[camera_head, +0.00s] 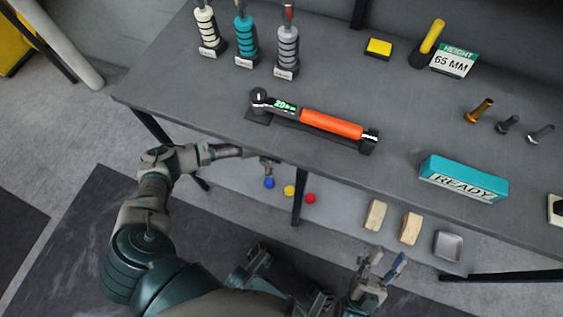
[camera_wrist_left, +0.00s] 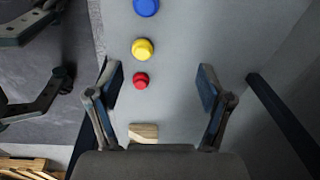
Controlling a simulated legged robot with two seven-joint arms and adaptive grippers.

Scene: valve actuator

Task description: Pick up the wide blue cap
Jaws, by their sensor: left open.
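The wide blue cap (camera_head: 269,183) rests on the lower grey shelf, leftmost of a row of three caps. In the left wrist view the blue cap (camera_wrist_left: 146,7) is cut off by the top edge. It is the largest of the three. My left gripper (camera_head: 267,164) appears just above the blue cap in the head view. My right gripper (camera_head: 384,265) is open and empty, low in the head view.
A yellow cap (camera_wrist_left: 143,49) and a smaller red cap (camera_wrist_left: 141,80) sit beside the blue one. Wooden blocks (camera_head: 375,215) and a grey tray (camera_head: 447,245) lie farther right. The grey tabletop (camera_head: 200,95) overhangs the shelf, with a dark leg (camera_head: 298,197) near the caps.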

